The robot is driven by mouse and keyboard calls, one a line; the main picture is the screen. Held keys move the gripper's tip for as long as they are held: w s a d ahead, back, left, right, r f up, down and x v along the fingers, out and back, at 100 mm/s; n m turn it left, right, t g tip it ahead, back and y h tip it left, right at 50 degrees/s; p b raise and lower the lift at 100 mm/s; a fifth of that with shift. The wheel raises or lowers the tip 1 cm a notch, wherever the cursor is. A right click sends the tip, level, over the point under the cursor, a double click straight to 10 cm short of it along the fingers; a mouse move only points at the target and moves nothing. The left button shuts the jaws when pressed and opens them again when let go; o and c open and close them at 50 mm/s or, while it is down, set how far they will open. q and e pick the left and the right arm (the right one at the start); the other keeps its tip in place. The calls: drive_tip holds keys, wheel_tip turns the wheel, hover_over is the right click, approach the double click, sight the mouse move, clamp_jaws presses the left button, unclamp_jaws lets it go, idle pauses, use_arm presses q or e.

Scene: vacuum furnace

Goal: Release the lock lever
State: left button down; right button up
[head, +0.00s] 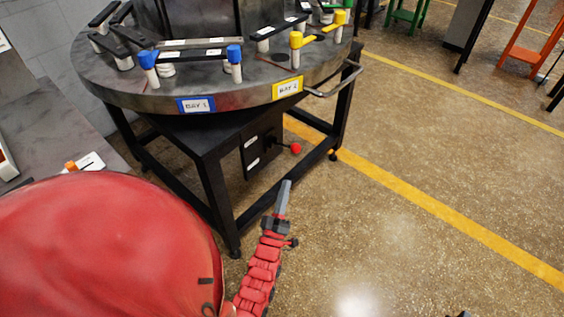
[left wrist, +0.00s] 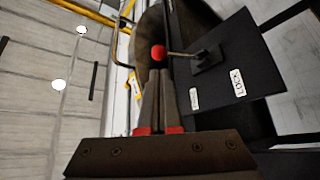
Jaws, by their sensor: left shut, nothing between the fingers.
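The lock lever is a thin rod with a red ball knob (head: 295,148), sticking out from a black box (head: 262,152) under the round table. In the left wrist view the red knob (left wrist: 158,52) sits just beyond my fingertips, its rod running right to the black panel (left wrist: 235,65) with a "LOCK" label (left wrist: 237,81). My left gripper (head: 286,184) is shut and empty, below the knob in the head view. In the left wrist view its fingers (left wrist: 159,72) are together and line up with the knob; I cannot tell whether they touch it. My right gripper is not in view.
The round table (head: 240,95) has a "BAY 1" label (head: 196,105), a yellow-bordered bay label (head: 287,88), and blue and yellow capped posts. A bent handle (head: 335,82) juts from its right rim. Black frame legs stand below. The floor to the right is open, with a yellow line (head: 430,205).

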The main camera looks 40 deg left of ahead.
sight(293, 149)
use_arm(q)
drive_tip(key=b+x, duration=0.1)
drive_tip(key=x, duration=0.7)
drive_tip(key=shift+b, duration=0.3)
drive_tip(key=r+n+p, duration=0.1)
drive_tip(key=r+n+g+y+p, duration=0.1)
drive_tip(key=shift+a+n+g+p, duration=0.2)
drive_tip(key=shift+n+g+p, duration=0.1)
drive_tip(key=shift+n+p, duration=0.1)
